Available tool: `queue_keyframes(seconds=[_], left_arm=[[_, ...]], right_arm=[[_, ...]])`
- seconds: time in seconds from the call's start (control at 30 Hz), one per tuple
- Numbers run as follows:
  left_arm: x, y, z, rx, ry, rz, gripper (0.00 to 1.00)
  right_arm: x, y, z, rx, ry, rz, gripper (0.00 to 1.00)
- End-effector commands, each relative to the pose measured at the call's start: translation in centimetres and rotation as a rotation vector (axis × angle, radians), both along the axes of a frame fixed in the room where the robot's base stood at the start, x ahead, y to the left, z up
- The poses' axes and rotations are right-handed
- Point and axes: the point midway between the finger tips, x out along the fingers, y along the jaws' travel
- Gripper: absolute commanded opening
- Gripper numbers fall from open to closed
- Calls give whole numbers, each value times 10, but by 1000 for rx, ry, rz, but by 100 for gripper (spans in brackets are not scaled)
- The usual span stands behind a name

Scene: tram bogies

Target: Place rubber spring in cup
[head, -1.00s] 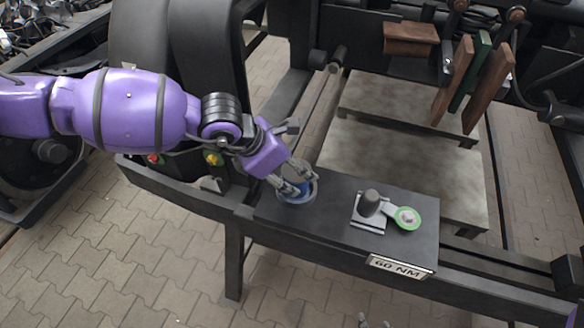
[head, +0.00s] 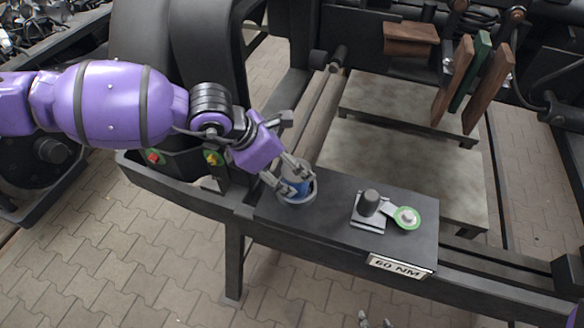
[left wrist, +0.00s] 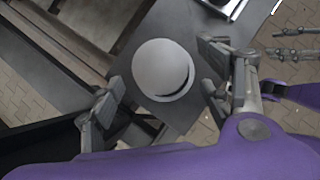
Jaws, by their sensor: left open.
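The rubber spring (head: 297,184), blue on the side with a pale grey top, stands about upright in a shallow grey cup (head: 298,201) at the left end of the dark bench plate. In the left wrist view its round grey top (left wrist: 160,66) hides most of the cup. My left gripper (head: 281,173) is open, with its fingers on either side of the spring; in the left wrist view the fingers (left wrist: 160,92) stand clear of it. My right gripper (head: 375,321) shows only its fingertips at the bottom edge. It looks open and empty in the left wrist view (left wrist: 292,43).
A dark knob on a metal plate (head: 368,206) and a green-ringed roller (head: 407,217) sit right of the cup. A "60 NM" label (head: 397,267) is on the front edge. Red and yellow-green buttons (head: 211,158) are at the left. Brown and green blocks (head: 470,83) hang behind.

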Motion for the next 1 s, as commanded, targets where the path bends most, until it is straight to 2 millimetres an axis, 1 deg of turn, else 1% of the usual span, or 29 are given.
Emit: queue_keyframes(seconds=[0.03, 0.2, 0.4, 0.6, 1.0], left_arm=[[-2, 7, 11, 1, -5, 2, 71], [-11, 25, 43, 1, -3, 2, 71], [-19, 40, 70, 1, -2, 0, 71], [-23, 45, 80, 1, 0, -2, 71], [-23, 45, 80, 1, 0, -2, 71]], right_arm=[[1, 0, 1, 0, -2, 0, 40], [1, 1, 1, 1, -2, 0, 40], [0, 2, 0, 3, 3, 1, 40], [-1, 2, -1, 4, 4, 2, 40], [0, 2, 1, 4, 1, 2, 40]])
